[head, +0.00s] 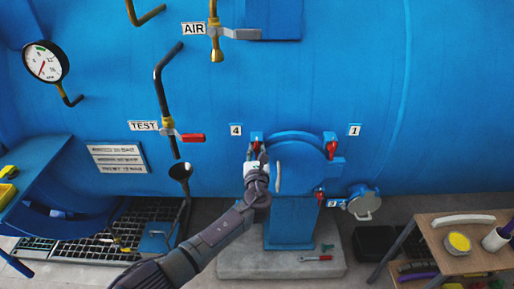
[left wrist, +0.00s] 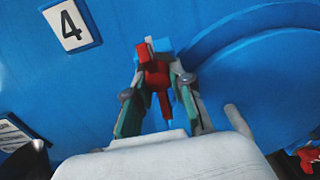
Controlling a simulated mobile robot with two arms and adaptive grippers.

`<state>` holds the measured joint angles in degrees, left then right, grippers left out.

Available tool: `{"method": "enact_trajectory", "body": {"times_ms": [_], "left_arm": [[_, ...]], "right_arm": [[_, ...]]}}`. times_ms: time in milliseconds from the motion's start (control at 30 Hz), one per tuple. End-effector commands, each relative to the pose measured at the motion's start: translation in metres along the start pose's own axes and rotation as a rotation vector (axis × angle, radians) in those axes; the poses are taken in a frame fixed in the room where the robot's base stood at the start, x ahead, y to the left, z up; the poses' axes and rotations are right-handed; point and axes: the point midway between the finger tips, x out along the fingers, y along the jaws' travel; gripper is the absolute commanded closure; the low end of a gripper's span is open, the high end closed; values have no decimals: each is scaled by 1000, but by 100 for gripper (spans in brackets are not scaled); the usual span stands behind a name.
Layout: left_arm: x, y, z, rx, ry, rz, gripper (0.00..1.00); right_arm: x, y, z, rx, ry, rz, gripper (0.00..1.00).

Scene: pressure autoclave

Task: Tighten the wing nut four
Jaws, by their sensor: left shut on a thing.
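Wing nut four is a red wing nut (left wrist: 155,75) beside the number 4 label (left wrist: 71,25) in the left wrist view. In the head view the wing nut (head: 256,136) shows at the upper left edge of the round blue hatch (head: 300,165), near the 4 label (head: 236,130). My left gripper (left wrist: 158,90) has its two fingers on either side of the wing nut and is shut on it. In the head view the left gripper (head: 257,155) reaches up to the hatch and hides part of it. My right gripper is not in view.
Another red wing nut (head: 331,146) sits near the 1 label (head: 354,130). A wooden table (head: 450,225) stands at right.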

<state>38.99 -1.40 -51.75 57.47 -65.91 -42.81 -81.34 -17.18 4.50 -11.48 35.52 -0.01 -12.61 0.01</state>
Motion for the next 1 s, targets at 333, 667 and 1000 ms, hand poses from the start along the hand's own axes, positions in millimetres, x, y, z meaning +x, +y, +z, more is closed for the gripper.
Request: {"method": "enact_trajectory", "body": {"times_ms": [333, 667, 1000], "left_arm": [[-1, 1, -4, 55, 6, 0, 100], [-1, 1, -4, 55, 6, 0, 77], [0, 0, -2, 53, 2, 0, 52]], "right_arm": [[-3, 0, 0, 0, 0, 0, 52], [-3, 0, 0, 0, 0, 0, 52], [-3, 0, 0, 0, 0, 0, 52]]}}
